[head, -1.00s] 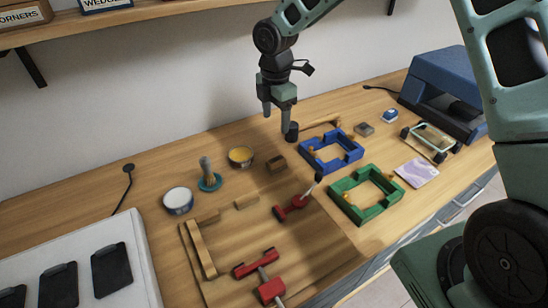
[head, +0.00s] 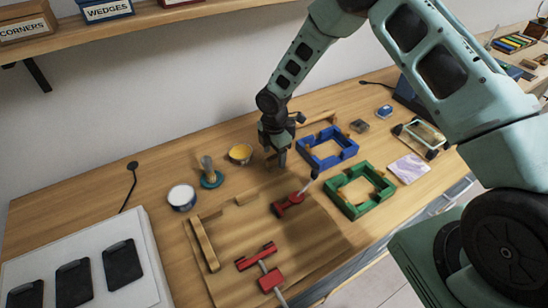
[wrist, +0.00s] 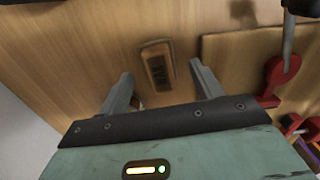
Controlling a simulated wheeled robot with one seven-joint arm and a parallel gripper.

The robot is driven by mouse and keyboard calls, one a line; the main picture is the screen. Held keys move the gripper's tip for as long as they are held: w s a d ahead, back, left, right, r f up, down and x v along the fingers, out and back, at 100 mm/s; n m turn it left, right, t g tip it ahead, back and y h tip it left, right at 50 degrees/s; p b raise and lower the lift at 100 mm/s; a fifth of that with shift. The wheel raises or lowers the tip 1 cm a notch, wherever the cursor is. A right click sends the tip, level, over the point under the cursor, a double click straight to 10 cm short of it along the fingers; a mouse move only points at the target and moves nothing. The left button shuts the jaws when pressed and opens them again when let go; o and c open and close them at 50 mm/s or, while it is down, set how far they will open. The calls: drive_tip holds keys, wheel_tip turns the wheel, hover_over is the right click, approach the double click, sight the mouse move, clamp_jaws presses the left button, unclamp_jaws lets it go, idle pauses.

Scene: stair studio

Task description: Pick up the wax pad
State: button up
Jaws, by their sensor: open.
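My gripper (head: 275,163) is open and pointed down, low over the bench behind the wooden frame board. In the wrist view its two fingers (wrist: 160,76) stand apart with a small brown block (wrist: 158,68) between and beyond their tips. The block has a dark, ribbed or lettered middle and lies on the wood. It seems to be the wax pad, but no readable label confirms this. The fingers do not appear to touch it. In the head view the gripper largely hides the block.
A yellow-filled tin (head: 240,153), a brush on a teal base (head: 211,175) and a white-topped tin (head: 181,197) stand to the left. A blue frame (head: 328,148) and green frame (head: 359,190) lie right. Red clamps (head: 289,204) lie on the wooden board (head: 235,225) in front.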

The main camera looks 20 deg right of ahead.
sight(274, 157)
drive_tip(key=shift+f, duration=1.1)
drive_tip(key=c, duration=1.1)
drive_tip(key=shift+o, duration=0.2)
wheel_tip(274, 157, up, 10)
drive_tip(key=b, duration=0.3)
drive_tip(key=shift+o, duration=0.4)
